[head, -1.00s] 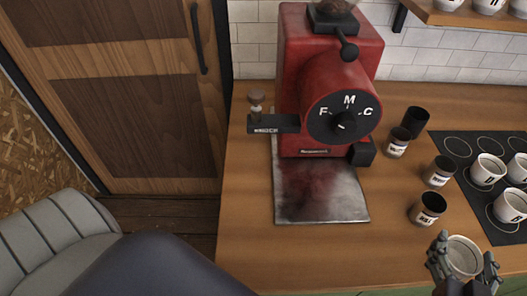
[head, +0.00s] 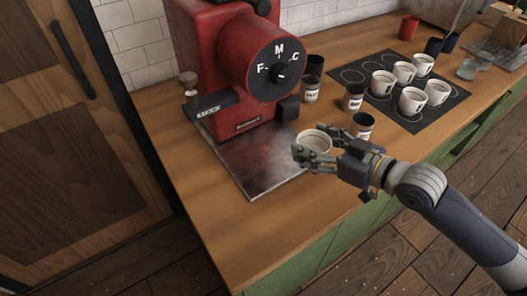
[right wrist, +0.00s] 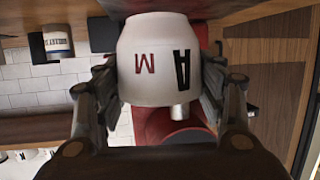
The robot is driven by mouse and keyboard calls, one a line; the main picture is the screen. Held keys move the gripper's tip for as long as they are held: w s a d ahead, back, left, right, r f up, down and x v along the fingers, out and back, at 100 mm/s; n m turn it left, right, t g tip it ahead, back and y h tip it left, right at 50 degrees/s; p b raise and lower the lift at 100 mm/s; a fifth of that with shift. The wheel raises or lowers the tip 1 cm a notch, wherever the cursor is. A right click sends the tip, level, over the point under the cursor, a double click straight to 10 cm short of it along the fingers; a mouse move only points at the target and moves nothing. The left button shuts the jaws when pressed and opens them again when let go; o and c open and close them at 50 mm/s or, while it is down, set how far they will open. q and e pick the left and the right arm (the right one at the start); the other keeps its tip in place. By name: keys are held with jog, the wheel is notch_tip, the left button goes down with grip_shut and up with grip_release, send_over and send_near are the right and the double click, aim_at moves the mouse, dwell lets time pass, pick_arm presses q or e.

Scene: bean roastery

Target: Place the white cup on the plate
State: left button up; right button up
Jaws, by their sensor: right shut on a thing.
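My right gripper (head: 316,158) is shut on a white cup (head: 314,138), with fingers on both sides of it. In the right wrist view the cup (right wrist: 160,60) fills the space between the fingers and shows a black A and a red M. The dark metal plate (head: 250,170) lies on the counter under and in front of the red grinder. In the head view the cup appears just right of the plate's right edge; its exact height is hard to tell. My left gripper is out of view.
The red grinder (head: 215,60) stands behind the plate. Dark labelled jars (head: 361,126) stand close behind my right gripper. Several white cups (head: 412,100) stand on a black mat (head: 440,113) to the right. The wooden counter (head: 225,225) in front of the plate is clear.

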jog(key=w+d+r, duration=0.2)
jog(key=d, duration=0.1)
jog(key=w+a+p, duration=0.1)
jog(key=a, duration=0.3)
jog(key=w+a+f+p, duration=0.1)
jog(key=w+a, duration=0.1)
jog(key=a, duration=0.3)
jog(key=w+a+p, duration=0.1)
jog(key=w+a, duration=0.1)
jog(key=a, duration=0.3)
jog(key=shift+w+a+f, duration=0.25)
jog(key=shift+d+f+p, duration=0.1)
jog(key=shift+f+p, duration=0.25)
jog(key=shift+f, duration=1.5)
jog(key=shift+f, duration=0.1)
jog(key=o, duration=1.2)
jog(key=shift+f, duration=0.1)
